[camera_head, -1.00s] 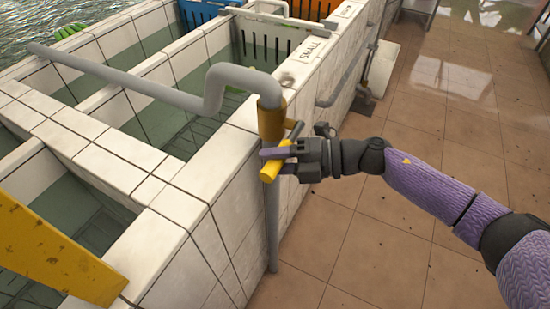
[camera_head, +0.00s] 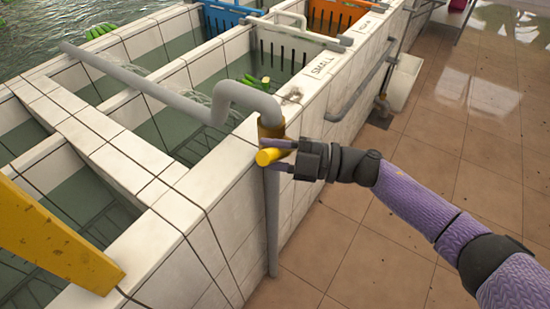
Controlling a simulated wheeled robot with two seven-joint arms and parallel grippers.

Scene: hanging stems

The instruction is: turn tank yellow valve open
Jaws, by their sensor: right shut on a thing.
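The yellow valve handle (camera_head: 268,156) sits on a grey pipe (camera_head: 245,94) at a brass-coloured fitting (camera_head: 271,128), on the outer side of the tiled tank wall. The handle points toward the left and its rounded end faces me. My right gripper (camera_head: 279,156) comes in from the right and is shut on the handle, with one finger above it and one below. The gripper hides the handle's right part. Pale streaks that look like running water show beside the pipe over the tank (camera_head: 205,96). My left gripper is not in view.
A yellow beam (camera_head: 55,245) crosses the lower left. Another grey pipe (camera_head: 362,88) runs along the outer wall. The tiled floor at right is mostly clear.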

